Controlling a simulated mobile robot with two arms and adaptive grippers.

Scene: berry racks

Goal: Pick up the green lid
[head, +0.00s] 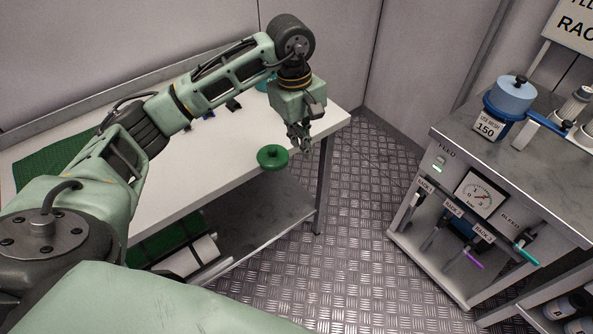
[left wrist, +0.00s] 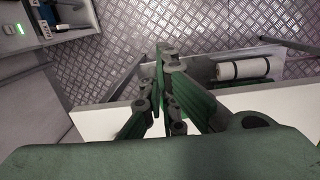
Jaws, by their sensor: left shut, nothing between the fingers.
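The green lid (head: 272,157) is round with a small knob on top. In the head view it lies at the front edge of the white table (head: 215,155), towards the table's right end. My left gripper (head: 303,146) hangs fingers down just right of the lid and appears apart from it. Its fingers are shut and empty. In the left wrist view the gripper (left wrist: 170,85) shows above the table edge; I cannot clearly pick out the lid there among the green finger links. My right gripper is not in view.
A grey cabinet (head: 480,130) with a dial and rack levers stands at the right, a blue pot (head: 512,95) on top. A green mat (head: 55,155) lies on the table's left. A lower shelf (head: 255,225) is under the table. Patterned metal floor (head: 345,240) lies clear between.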

